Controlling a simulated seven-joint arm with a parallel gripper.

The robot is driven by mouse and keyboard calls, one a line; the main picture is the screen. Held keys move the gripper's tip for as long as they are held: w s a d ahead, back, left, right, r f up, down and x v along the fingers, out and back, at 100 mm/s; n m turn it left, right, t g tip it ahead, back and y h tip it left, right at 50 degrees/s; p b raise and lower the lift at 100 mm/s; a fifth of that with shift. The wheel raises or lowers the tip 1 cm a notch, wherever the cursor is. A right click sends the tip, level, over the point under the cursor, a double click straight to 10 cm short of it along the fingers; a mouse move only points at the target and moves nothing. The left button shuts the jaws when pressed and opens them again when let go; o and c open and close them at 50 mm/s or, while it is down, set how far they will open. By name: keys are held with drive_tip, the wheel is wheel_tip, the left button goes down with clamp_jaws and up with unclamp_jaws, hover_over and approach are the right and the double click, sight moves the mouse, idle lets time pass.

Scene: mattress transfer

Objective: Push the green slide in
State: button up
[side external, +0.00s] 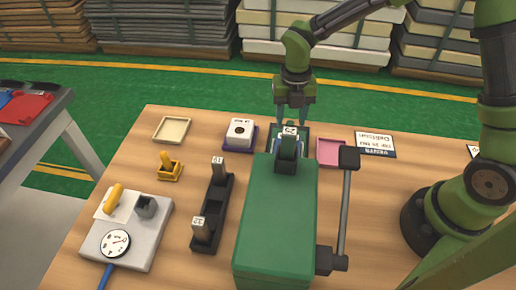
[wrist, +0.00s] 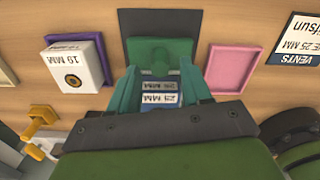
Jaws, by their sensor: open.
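The green press (side external: 278,220) stands in the middle of the table, with a dark upright (side external: 288,150) labelled 25 at its far end. My gripper (side external: 294,112) points down just beyond that upright. In the wrist view my gripper (wrist: 157,68) is open, with its fingers spread to either side. A green piece that looks like the slide (wrist: 155,47) lies on a dark plate just ahead of the fingertips. Blue and white millimetre labels (wrist: 160,92) show between the fingers. I cannot tell whether a finger touches the slide; in the side view the upright and gripper mostly hide it.
A crank with a black knob (side external: 349,157) rises at the press's right. A pink tray (side external: 331,152) lies right of the gripper and a white block (side external: 240,133) on a purple base left. A black rack (side external: 212,205) and a grey dial scale (side external: 128,225) stand left of the press.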

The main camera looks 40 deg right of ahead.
sight(290, 123)
drive_tip(key=shift+f, duration=1.6)
clamp_jaws()
